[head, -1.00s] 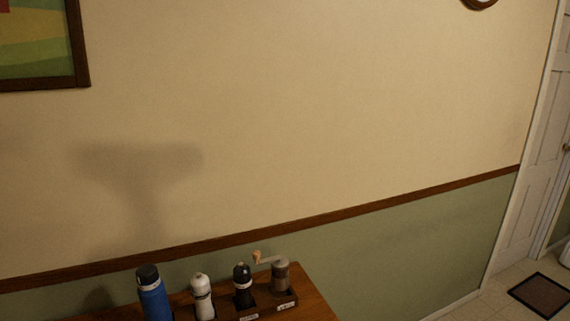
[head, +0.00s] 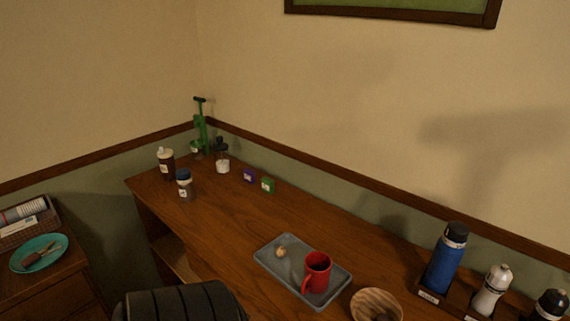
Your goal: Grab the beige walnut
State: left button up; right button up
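A small beige, roundish thing that looks like the walnut (head: 281,252) lies on a grey tray (head: 262,259) on the wooden counter, in the lower middle of the head view. A red mug (head: 317,271) stands on the same tray to its right. A wooden bowl (head: 377,303) at the bottom edge holds something dark that I cannot make out. Neither of my grippers is visible.
A blue bottle (head: 445,258) and white (head: 491,291) and black grinders stand at right. Several bottles, small boxes and a green press (head: 201,130) stand at the back left. A dark chair back (head: 180,302) blocks the front. The middle counter is clear.

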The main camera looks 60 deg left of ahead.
aim_at(280, 251)
jog(key=u, duration=2)
